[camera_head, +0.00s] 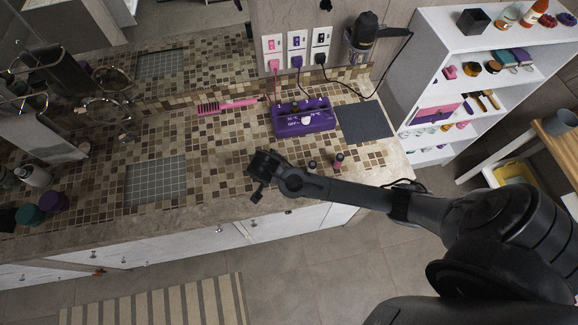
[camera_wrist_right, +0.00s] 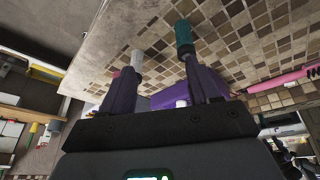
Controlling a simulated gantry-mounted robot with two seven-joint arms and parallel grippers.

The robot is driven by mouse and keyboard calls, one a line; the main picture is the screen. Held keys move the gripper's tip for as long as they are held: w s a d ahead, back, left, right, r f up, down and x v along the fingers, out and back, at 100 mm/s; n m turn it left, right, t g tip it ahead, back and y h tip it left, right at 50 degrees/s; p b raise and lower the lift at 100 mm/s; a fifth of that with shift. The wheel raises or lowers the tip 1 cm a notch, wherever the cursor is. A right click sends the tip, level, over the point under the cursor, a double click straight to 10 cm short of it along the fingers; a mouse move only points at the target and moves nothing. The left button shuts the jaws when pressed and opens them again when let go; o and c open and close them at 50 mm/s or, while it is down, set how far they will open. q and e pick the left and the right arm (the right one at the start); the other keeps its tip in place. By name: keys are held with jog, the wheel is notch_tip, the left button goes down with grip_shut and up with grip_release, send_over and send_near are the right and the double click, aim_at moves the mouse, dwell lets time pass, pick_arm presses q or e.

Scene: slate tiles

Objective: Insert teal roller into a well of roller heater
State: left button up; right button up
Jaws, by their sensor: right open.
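The purple roller heater (camera_head: 303,118) stands at the back of the counter. It also shows upside down beyond the fingers in the right wrist view (camera_wrist_right: 170,96). The teal roller (camera_wrist_right: 185,36) shows upright on the tiles near one fingertip in that view. In the head view a small dark-topped roller (camera_head: 312,164) stands below the heater; its colour is hard to read. My right gripper (camera_head: 260,175) is over the counter's front part, left of that roller. Its fingers (camera_wrist_right: 158,82) are spread and hold nothing. My left gripper is not in view.
A roller with a reddish top (camera_head: 338,160) stands right of the dark-topped one. A pink comb (camera_head: 228,105) lies left of the heater and a dark mat (camera_head: 366,121) right of it. A grey grid mat (camera_head: 155,182) lies left. Cords hang from wall sockets (camera_head: 297,43).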

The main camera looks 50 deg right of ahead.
jog(key=shift+t, duration=0.4)
jog(key=shift+w+d+f, duration=0.6)
jog(key=shift+w+f, duration=0.25)
jog(key=shift+f, duration=0.5)
jog(key=shift+w+d+f, duration=0.55)
jog(key=shift+w+f, duration=0.3)
jog(key=shift+f, duration=0.45)
jog(key=shift+w+d+f, duration=0.6)
jog(key=shift+w+f, duration=0.25)
jog(key=shift+f, duration=0.5)
grip_shut()
jog(key=shift+r, duration=0.1)
